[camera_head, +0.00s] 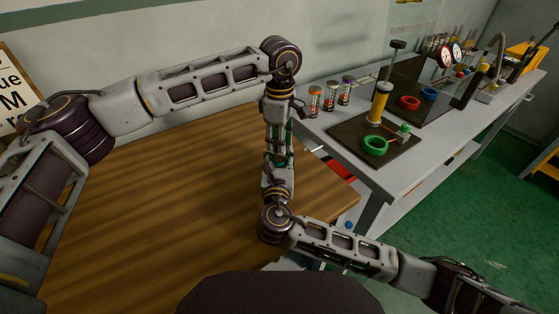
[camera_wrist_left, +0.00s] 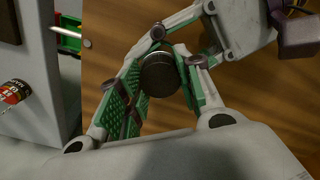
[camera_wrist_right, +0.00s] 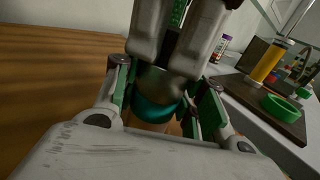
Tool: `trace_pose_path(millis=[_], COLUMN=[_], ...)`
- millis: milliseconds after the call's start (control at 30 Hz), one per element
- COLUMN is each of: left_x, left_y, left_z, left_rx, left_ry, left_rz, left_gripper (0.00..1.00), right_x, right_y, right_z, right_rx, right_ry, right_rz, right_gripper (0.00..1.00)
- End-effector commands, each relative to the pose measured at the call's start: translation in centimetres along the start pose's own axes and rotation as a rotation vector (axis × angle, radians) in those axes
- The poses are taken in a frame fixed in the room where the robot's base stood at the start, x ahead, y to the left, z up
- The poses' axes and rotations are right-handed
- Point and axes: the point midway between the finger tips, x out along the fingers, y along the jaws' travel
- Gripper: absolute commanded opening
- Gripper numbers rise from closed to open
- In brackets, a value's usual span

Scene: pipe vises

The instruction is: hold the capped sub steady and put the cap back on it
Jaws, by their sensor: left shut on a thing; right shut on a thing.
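A dark grey round piece, which looks like the sub (camera_wrist_left: 160,76), sits between the green-padded fingers of my left gripper (camera_wrist_left: 158,80), its round end toward the wrist camera. A teal ring-like piece, which looks like the cap (camera_wrist_right: 157,112), is between the fingers of my right gripper (camera_wrist_right: 160,105), with a greyish body directly beyond it. In the head view my left gripper (camera_head: 278,130) points down and my right gripper (camera_head: 277,172) faces it from below. The two grippers are close together, and fingers hide the joint. I cannot tell whether the cap is seated.
The grippers are above the right part of the wooden table (camera_head: 150,190). A grey bench (camera_head: 370,165) stands to the right with a dark mat, a green ring (camera_head: 375,145), a yellow cylinder (camera_head: 379,105) and several small jars. The table's left part is clear.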

Motion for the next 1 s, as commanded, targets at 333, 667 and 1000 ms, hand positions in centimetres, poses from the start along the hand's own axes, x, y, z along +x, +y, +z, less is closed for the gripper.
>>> trace_pose_path(millis=[333, 667, 1000], left_x=[-0.03, -0.03, 0.00], left_y=[0.11, 0.11, 0.04], left_z=[-0.11, -0.11, -0.04], left_rx=[0.271, 0.348, 0.348], left_ry=[0.001, 0.001, 0.000], left_rz=[0.003, 0.003, 0.001], left_gripper=[0.06, 0.44, 0.56], right_x=[-0.06, -0.07, -0.04], right_y=[0.03, 0.03, 0.03], right_z=[-0.02, -0.02, -0.03], right_rx=[0.000, 0.000, 0.000], right_ry=[0.000, 0.000, 0.001], right_rz=[0.001, 0.001, 0.001], right_gripper=[0.00, 0.00, 0.00])
